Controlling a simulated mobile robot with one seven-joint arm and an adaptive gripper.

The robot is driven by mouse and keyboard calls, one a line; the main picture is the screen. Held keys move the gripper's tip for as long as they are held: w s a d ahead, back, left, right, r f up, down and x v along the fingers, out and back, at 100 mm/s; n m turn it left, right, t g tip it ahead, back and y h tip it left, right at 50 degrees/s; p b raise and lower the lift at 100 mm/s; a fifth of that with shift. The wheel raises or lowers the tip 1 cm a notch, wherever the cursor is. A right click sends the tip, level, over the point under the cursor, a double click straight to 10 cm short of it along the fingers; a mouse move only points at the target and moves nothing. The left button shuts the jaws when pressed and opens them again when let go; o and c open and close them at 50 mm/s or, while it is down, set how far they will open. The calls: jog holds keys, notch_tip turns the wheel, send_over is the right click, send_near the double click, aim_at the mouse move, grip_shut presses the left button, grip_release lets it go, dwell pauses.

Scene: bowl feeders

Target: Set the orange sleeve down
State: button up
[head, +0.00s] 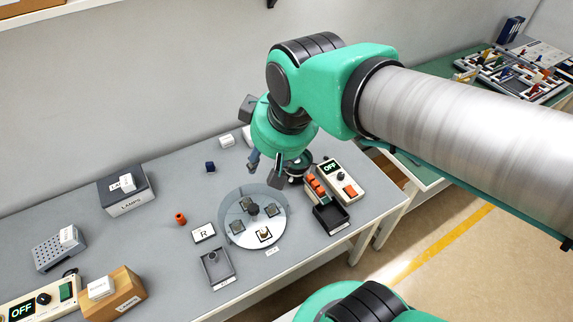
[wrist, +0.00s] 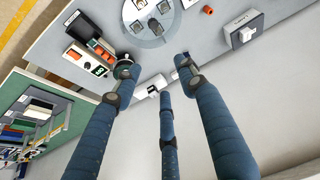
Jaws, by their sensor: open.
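An orange sleeve (head: 181,218) stands on the grey bench, left of the round plate, with clear bench around it. It also shows near the top edge of the wrist view (wrist: 208,10). My gripper (head: 266,167) is above the back of the bench, up and to the right of this sleeve and apart from it. In the wrist view its blue fingers (wrist: 155,70) are spread and nothing is between them. More orange pieces (head: 316,187) sit in a holder right of the plate; my arm partly hides that area.
The round plate (head: 237,233) carries several dark square parts. A black tray (head: 331,217) and a control box (head: 340,181) stand right of it. An R card (head: 203,232), a grey tray (head: 215,268), a dark blue cube (head: 209,167) and a lamps box (head: 126,203) lie leftward.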

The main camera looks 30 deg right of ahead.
jog(key=s, duration=0.1)
jog(key=s+d+m, duration=0.1)
jog(key=s, duration=0.1)
jog(key=s+d+m, duration=0.1)
jog(key=s, duration=0.1)
jog(key=shift+s+r+t, duration=0.2)
jog(key=shift+s+t, duration=0.05)
jog(key=shift+t, duration=0.05)
dwell(1.0)
